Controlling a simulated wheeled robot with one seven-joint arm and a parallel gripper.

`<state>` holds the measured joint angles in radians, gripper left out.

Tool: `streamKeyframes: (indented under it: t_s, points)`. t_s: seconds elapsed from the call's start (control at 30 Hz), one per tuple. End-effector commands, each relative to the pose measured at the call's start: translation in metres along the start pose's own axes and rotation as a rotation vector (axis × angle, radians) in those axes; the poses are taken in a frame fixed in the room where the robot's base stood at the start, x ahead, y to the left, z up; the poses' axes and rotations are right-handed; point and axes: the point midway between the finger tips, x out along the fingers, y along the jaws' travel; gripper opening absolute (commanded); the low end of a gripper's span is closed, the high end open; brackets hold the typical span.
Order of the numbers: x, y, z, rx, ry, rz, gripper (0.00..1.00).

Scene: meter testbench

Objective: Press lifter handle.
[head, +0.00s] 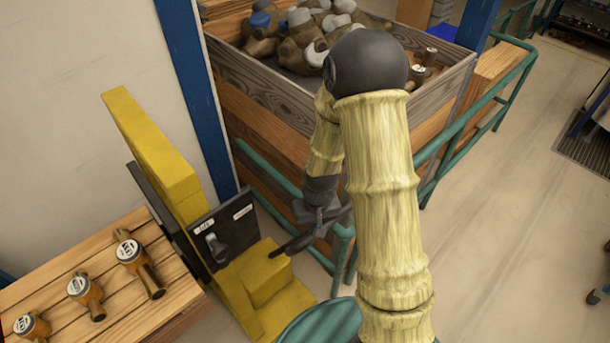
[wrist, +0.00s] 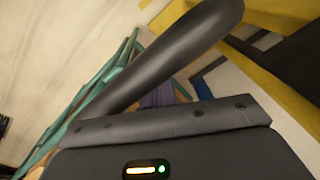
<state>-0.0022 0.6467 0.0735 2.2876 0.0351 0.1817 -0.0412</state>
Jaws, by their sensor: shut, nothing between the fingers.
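The yellow lifter (head: 165,155) stands at the left of centre in the head view, with a black panel (head: 236,226) on its side. A small dark grey handle (head: 217,248) sits on that panel, below a white label. My gripper (head: 274,255) is shut and empty, its dark fingers pointing left toward the panel. It is apart from the handle, to its right, over the lifter's yellow base block. In the wrist view the shut fingers (wrist: 226,14) reach toward yellow and black parts at the upper right. I cannot make out the handle there.
A wooden table (head: 60,270) with several brass meters stands at the left. A large wooden crate (head: 265,90) of meters is behind my arm. A green rail (head: 480,125) runs close to my gripper and along the crate. Open floor lies at the right.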

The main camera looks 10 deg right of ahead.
Motion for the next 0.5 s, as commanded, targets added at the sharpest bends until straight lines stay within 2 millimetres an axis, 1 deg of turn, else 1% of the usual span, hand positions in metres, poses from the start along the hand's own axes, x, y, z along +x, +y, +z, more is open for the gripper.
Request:
streamKeyframes:
  t_s: [0.17, 0.37, 0.5]
  points:
    - [-0.026, 0.004, 0.006, 0.004, 0.022, 0.010, 0.00]
    - [-0.069, 0.015, 0.018, 0.023, 0.067, 0.025, 0.00]
    - [-0.101, 0.022, 0.031, 0.037, 0.109, 0.037, 0.00]
